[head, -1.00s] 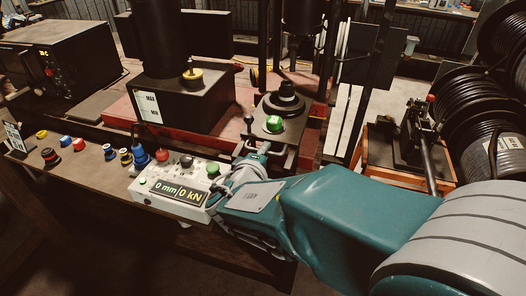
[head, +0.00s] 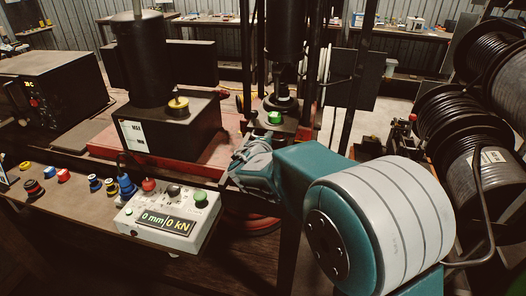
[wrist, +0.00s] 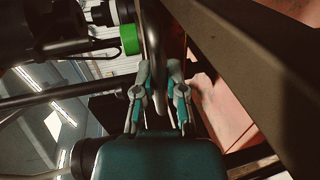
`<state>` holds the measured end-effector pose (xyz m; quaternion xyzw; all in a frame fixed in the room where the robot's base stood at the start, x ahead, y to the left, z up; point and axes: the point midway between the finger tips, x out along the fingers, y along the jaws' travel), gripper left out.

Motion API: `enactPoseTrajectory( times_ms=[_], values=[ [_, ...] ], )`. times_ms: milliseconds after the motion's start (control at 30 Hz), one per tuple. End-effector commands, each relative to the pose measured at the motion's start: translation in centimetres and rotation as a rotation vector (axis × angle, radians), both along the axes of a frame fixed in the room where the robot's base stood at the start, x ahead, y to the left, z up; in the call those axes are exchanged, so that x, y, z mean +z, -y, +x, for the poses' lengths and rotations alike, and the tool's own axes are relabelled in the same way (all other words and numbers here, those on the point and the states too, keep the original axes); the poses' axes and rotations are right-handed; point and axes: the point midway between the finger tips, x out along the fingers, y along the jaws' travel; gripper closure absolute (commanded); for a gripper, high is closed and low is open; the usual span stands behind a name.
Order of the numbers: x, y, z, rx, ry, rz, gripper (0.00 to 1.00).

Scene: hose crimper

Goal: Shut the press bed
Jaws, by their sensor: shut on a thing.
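The press bed (head: 290,130) is a dark plate below the black ram, with a black round stack and a green cylindrical piece (head: 274,117) on it. My gripper (head: 240,160) is at the front of the press, below and left of the green piece in the head view. In the wrist view my gripper (wrist: 160,78) is shut on a dark bar-like handle (wrist: 155,40) that runs up between its fingers. The green piece also shows in the wrist view (wrist: 130,39), left of the handle. My arm hides part of the bed's front.
A white control box (head: 170,215) reading 0 mm and 0 kN stands on the front bench, left of my arm. A black tank (head: 170,130) is behind. Cable reels (head: 460,115) stand at the right.

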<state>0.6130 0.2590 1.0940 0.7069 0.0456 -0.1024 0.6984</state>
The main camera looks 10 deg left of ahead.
Motion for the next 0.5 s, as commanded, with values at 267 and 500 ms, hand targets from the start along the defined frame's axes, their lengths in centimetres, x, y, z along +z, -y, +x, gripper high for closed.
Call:
enactPoseTrajectory(
  times_ms=[267, 500],
  values=[
    [-0.7, 0.0, 2.1, 0.003, -0.013, -0.003, 1.00],
    [-0.6, 0.0, 2.3, 0.004, -0.012, -0.004, 1.00]
  ],
)
